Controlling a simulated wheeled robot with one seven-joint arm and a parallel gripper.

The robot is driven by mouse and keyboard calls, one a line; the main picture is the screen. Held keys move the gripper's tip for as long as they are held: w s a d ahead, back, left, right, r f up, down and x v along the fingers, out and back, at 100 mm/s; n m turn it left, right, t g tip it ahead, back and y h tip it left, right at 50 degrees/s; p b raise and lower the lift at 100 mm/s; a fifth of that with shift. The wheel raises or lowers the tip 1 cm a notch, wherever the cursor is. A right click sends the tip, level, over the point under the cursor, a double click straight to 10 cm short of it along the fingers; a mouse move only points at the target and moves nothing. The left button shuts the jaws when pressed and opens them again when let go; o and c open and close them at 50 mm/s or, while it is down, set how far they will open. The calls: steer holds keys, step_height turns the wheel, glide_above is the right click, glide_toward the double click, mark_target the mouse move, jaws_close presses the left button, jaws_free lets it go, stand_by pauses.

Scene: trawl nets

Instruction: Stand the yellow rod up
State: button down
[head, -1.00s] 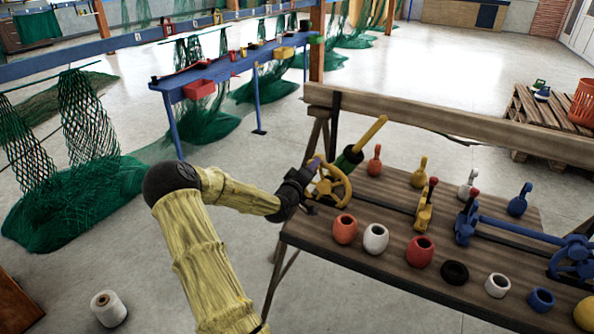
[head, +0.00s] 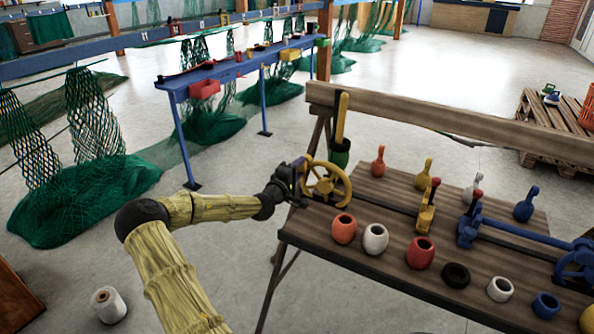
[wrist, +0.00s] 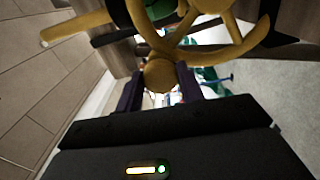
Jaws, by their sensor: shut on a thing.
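The yellow rod (head: 342,118) stands close to upright in the head view, rising from a green holder (head: 340,150) at the left end of the wooden bench. Its yellow end (wrist: 75,27) also shows at the upper left in the wrist view. A yellow spoked handwheel (head: 326,184) is in front of the holder. My gripper (head: 301,172) is at the wheel's left side. In the wrist view its two dark fingers (wrist: 160,85) are shut on the wheel's round yellow knob (wrist: 159,74).
The bench top carries a front row of cups, including an orange cup (head: 343,228), and a blue lever mechanism (head: 470,228). A wooden beam (head: 450,122) runs along its back. Open floor lies left of the bench.

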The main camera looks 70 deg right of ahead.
steer(key=shift+w+f+n, duration=0.25)
steer(key=shift+f+n, duration=0.05)
steer(key=shift+n, duration=0.1)
steer(key=c, duration=0.9)
jaws_free()
steer(key=shift+a, duration=0.1)
steer(key=a, duration=0.5)
steer(key=w+a, duration=0.1)
steer(key=a, duration=1.1)
steer(key=shift+w+a+b, duration=0.1)
steer(key=shift+w+b, duration=0.15)
steer(key=shift+b, duration=0.15)
